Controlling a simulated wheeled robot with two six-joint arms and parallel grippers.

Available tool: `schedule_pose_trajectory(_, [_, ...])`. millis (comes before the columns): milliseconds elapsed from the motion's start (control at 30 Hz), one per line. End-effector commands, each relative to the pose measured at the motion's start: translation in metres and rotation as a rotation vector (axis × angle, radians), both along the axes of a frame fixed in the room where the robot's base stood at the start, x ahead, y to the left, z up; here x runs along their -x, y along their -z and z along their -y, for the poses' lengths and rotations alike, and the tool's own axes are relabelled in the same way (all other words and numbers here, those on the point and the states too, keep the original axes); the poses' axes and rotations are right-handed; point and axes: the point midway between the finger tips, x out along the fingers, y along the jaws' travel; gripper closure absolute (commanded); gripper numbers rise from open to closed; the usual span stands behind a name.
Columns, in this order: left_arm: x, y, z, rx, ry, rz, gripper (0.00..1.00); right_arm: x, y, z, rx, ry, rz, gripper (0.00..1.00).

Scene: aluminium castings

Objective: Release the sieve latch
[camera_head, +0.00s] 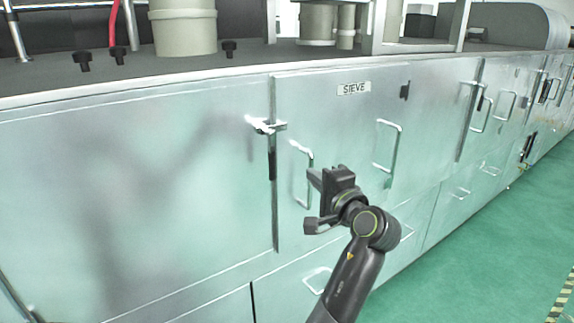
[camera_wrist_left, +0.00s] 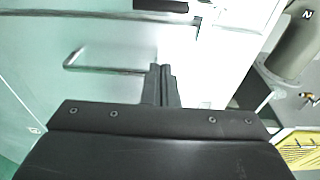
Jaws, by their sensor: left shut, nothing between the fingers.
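The silver sieve latch (camera_head: 267,125) sits on the seam at the left edge of the door labelled SIEVE (camera_head: 340,125) in the head view. I cannot make out its catch position. My left gripper (camera_head: 320,182) is shut and empty, in front of the SIEVE door, below and right of the latch and apart from it. It partly overlaps the door's left bar handle (camera_head: 309,165) in the picture. In the left wrist view the closed fingers (camera_wrist_left: 161,72) point at the metal front; I cannot clearly tell the latch there. My right gripper is out of view.
A second bar handle (camera_head: 390,145) stands out to the right on the cabinet front. A bar handle (camera_wrist_left: 75,55) is close to the fingers in the wrist view. The green floor (camera_head: 480,250) is open to the right. Black knobs (camera_head: 82,61) stand on top.

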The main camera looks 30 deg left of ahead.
Motion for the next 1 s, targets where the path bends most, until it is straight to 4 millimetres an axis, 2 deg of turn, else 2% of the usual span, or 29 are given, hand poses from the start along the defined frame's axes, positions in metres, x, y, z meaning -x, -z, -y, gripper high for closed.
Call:
schedule_pose_trajectory(267, [-0.009, -0.002, -0.014, -0.004, 0.000, -0.001, 1.00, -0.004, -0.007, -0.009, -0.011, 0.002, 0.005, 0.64])
schedule_pose_trajectory(700, [-0.051, -0.004, -0.087, -0.004, -0.002, -0.003, 1.00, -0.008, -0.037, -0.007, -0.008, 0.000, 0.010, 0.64])
schedule_pose_trajectory(1000, [-0.018, -0.001, -0.093, 0.001, 0.002, -0.001, 1.00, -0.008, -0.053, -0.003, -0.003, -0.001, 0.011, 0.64])
